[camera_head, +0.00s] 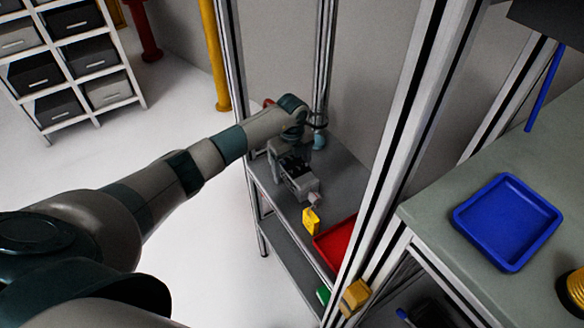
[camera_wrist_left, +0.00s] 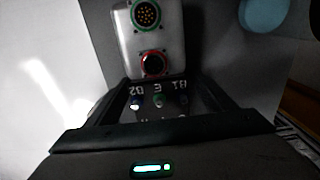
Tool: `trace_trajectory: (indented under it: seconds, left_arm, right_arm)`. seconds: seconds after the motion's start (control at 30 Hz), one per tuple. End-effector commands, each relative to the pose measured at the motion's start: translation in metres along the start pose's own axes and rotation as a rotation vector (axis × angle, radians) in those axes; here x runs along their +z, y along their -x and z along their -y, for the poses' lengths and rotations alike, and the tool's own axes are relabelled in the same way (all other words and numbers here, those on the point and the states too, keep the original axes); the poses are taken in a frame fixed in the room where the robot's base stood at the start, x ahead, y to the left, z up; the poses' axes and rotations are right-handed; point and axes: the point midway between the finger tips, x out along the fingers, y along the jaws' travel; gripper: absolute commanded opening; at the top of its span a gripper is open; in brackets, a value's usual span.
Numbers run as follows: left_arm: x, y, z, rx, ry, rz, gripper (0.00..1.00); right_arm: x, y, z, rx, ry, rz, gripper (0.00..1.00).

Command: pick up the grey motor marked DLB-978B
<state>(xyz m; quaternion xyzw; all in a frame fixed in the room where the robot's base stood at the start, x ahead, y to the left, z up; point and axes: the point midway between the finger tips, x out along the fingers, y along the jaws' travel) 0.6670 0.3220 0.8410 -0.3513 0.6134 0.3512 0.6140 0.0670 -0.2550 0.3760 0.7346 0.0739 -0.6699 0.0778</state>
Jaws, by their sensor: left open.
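A grey motor (camera_head: 304,186) sits on the grey shelf in the head view, right under my left gripper. In the left wrist view its grey housing (camera_wrist_left: 170,48) shows a green-ringed connector with gold pins and a red-ringed connector. Upside-down letters B1, E and B2 and small terminals show between my fingers. The marking DLB-978B cannot be read. My left gripper (camera_head: 291,164), also in the left wrist view (camera_wrist_left: 162,85), is open, its dark fingers reaching toward the connector end. Contact cannot be told. My right gripper is out of view.
A yellow tag or block (camera_head: 310,221) hangs by the motor. A red tray (camera_head: 336,243) lies further right on the shelf (camera_head: 283,198). Metal posts (camera_head: 398,130) frame the shelf. A blue tray (camera_head: 507,222) stands on the right-hand bench (camera_head: 440,212). A drawer rack (camera_head: 72,62) stands far left.

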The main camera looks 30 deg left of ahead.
Motion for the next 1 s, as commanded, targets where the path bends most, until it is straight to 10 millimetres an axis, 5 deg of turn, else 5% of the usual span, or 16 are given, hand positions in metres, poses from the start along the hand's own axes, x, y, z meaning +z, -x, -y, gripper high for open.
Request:
trace_trajectory:
  seconds: [0.4,0.73,1.0]
  left_arm:
    - [-0.0002,-0.0002,0.0000,0.000,0.000,0.000,0.77]
    - [-0.0002,0.0000,0.0001,0.000,0.000,-0.001,0.00]
    - [0.0006,0.0027,0.0016,-0.004,0.000,0.001,0.00]
  right_arm:
    - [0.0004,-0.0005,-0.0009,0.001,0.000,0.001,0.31]
    - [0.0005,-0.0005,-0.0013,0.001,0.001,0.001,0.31]
    - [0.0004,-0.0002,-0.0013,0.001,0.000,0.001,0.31]
